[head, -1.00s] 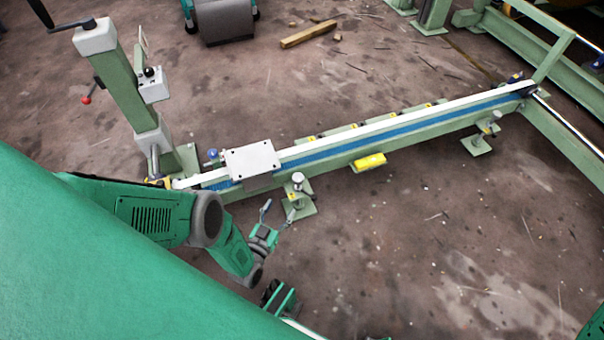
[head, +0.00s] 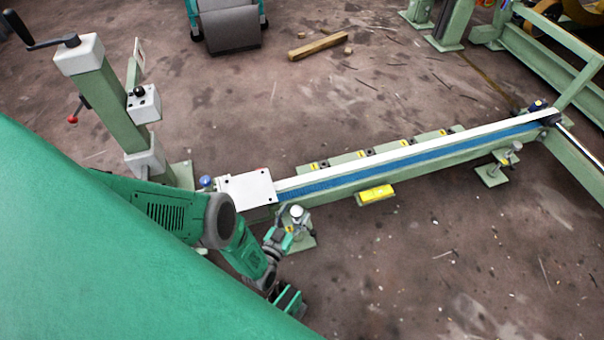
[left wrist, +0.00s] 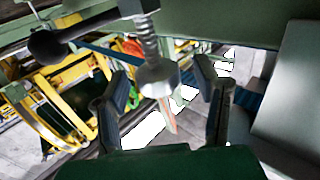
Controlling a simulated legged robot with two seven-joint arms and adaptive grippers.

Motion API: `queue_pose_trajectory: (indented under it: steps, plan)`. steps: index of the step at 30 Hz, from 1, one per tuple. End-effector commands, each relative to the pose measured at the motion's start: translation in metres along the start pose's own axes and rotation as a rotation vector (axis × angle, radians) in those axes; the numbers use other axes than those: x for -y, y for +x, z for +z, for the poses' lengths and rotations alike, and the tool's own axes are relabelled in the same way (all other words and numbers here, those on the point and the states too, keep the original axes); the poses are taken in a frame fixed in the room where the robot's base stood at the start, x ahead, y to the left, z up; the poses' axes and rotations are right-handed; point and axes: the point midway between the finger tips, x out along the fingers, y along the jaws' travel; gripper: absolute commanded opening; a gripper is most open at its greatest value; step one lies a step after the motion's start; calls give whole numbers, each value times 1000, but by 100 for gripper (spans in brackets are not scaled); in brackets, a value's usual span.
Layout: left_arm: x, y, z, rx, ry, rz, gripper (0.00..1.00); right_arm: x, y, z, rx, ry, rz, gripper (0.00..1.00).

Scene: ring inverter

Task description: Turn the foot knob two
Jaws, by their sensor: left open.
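A silver foot knob (head: 296,211) stands on a green foot plate beside the near side of the long rail, just right of the white plate. A similar knob (head: 516,146) is on a foot near the rail's far right end; no label tells which is two. My left gripper (head: 287,229) is open right at the nearer knob. In the left wrist view a round metal knob (left wrist: 158,76) on a threaded rod shows between the two open fingers (left wrist: 162,88), with visible gaps on both sides.
The green rail (head: 340,190) with a blue stripe runs from the crank post (head: 120,105) to the far right. A yellow block (head: 376,194) sticks out from its near side. A wooden beam (head: 319,45) lies behind.

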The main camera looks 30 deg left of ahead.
Motion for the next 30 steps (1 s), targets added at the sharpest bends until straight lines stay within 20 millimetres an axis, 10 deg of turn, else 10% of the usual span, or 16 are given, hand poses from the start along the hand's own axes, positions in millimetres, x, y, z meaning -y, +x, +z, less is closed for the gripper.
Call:
queue_pose_trajectory:
  steps: [10, 15, 30]
  plan:
    - [-2, 0, 0, 1, 0, -2, 56, 0, 0, 0, 1, 0, 0, 40]
    - [-2, 0, 0, 1, -1, -1, 4, 0, 0, 0, 1, 0, 0, 40]
    - [-1, 0, 1, 3, 2, 101, 3, 0, 0, 0, 1, 0, 0, 40]
